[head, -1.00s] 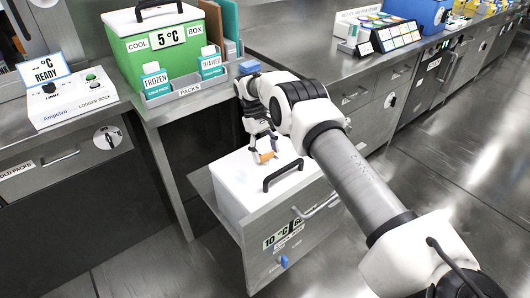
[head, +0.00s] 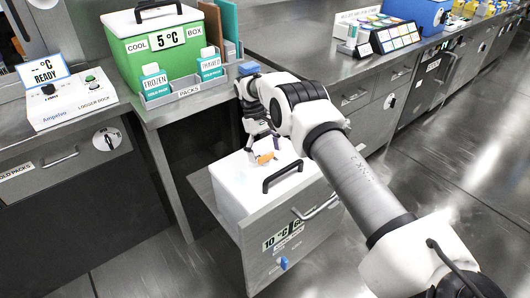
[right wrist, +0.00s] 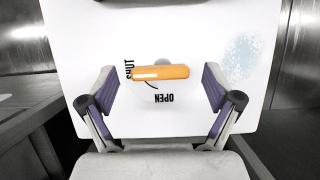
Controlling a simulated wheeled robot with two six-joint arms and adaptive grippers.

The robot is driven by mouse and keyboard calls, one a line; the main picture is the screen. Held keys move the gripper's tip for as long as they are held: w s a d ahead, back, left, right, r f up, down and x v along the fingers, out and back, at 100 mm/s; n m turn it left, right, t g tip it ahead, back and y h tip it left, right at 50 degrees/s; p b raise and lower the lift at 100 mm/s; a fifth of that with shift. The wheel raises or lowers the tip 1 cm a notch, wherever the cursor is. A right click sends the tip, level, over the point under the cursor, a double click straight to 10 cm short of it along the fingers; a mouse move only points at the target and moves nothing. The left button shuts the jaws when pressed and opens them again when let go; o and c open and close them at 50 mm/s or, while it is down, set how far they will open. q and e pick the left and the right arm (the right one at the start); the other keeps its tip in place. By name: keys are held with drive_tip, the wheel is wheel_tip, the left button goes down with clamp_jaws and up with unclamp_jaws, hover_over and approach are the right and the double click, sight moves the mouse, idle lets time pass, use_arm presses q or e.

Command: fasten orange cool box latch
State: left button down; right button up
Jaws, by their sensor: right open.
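The white cool box lid (head: 235,182) sits in the pulled-out drawer, and it fills much of the right wrist view (right wrist: 215,30). The orange latch (right wrist: 160,72) is a bar on the lid, lying crosswise in the wrist view with its left end beside the word SHUT. The word OPEN is printed below it. The latch also shows small in the head view (head: 265,158). My right gripper (right wrist: 160,92) is open over the lid, its fingers apart on either side of the latch and not visibly touching it. My left gripper is not in view.
A black carry handle (head: 283,176) stands on the lid near the drawer front (head: 290,240). A green cool box (head: 165,45) and cold packs (head: 155,82) stand on the counter behind. A logger dock (head: 70,103) is at left. Open floor lies at right.

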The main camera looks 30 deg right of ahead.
wheel_tip(320, 180, up, 10)
idle(0.3)
drive_tip(key=shift+f, duration=0.15)
